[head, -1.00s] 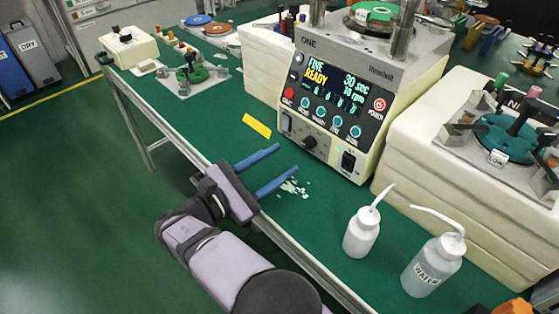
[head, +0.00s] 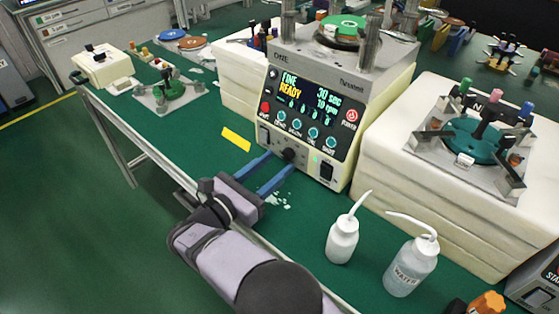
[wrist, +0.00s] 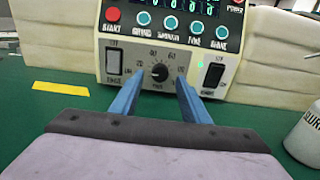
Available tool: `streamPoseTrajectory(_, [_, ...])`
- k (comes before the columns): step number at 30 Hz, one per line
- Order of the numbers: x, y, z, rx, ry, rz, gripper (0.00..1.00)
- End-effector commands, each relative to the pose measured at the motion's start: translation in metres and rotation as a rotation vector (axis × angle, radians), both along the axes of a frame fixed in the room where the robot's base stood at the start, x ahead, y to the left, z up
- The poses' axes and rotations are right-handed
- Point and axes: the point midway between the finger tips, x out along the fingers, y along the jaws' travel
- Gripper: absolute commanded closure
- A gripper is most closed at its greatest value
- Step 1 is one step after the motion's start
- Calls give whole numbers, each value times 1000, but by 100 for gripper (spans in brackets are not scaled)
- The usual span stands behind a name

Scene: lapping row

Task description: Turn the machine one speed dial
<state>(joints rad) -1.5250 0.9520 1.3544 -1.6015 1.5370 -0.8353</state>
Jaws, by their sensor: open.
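Machine one (head: 330,95) is a cream and grey unit labelled ONE, with a lit display (head: 308,92) reading FINE READY, 30 sec, 10 rpm. Its speed dial (wrist: 160,73) is a small black knob on a grey plate low on the front, with a numbered scale around it. The dial also shows in the head view (head: 288,154). My gripper (head: 278,172) has two blue fingers, open and empty. In the wrist view its fingers (wrist: 158,88) point at the panel, one on either side of the dial. I cannot tell whether the tips reach the knob's depth.
A rocker switch (wrist: 213,76) is right of the dial and another (wrist: 114,62) left of it. A small white bottle (head: 342,240) and a WATER bottle (head: 411,265) stand at the right front. A yellow strip (head: 236,139) and white scraps (head: 281,201) lie on the green bench.

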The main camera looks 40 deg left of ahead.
Motion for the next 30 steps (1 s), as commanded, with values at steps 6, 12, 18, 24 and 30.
streamPoseTrajectory(6, [19,0,0,0,0,0,58])
streamPoseTrajectory(12, [23,0,0,0,0,1,58])
streamPoseTrajectory(18, [23,0,0,0,0,0,68])
streamPoseTrajectory(24, [23,0,0,1,0,0,99])
streamPoseTrajectory(30, [23,0,-3,76,0,0,99])
